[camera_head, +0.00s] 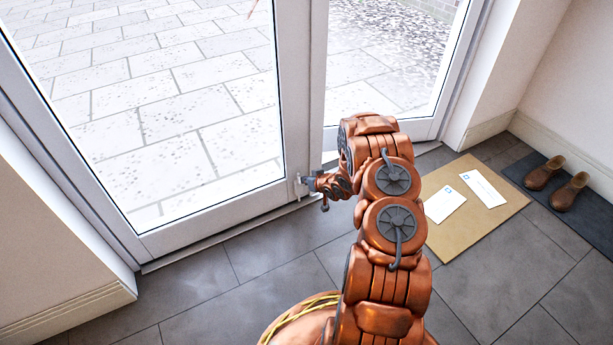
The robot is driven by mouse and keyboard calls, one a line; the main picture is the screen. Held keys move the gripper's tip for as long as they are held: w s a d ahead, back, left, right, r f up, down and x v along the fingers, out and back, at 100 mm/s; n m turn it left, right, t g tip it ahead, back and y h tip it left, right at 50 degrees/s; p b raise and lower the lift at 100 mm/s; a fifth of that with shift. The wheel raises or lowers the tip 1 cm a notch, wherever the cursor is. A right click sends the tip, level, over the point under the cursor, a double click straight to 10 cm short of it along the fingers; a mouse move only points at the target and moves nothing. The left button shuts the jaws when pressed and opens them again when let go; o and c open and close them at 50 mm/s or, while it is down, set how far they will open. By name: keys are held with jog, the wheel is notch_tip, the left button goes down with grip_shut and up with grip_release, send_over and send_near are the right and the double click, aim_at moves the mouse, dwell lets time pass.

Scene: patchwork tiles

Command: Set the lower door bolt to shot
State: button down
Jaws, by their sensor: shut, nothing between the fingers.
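The lower door bolt (298,185) is a small pale metal fitting low on the white door (294,110), on the upright frame where the two glazed panels meet. My gripper (311,184) is at the end of my copper-coloured arm, just right of the bolt. Its tips are shut and empty, very close to the bolt; I cannot tell whether they touch it. The gripper and wrist hide part of the frame behind them. The bolt is too small to tell whether it is shot or drawn.
A tan mat (467,233) with two white envelopes lies on the grey tiles at right. Brown shoes (556,183) stand on a dark mat (590,208) by the right wall. The floor left of my arm is clear. Pale paving shows through the glass.

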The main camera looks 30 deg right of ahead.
jog(key=shift+f, duration=0.55)
jog(key=w+r+p+v, duration=0.1)
jog(key=p+v, duration=0.5)
jog(key=v, duration=0.7)
jog(key=shift+w+d+r, duration=0.2)
jog(key=shift+w+r, duration=0.1)
jog(key=shift+r, duration=0.3)
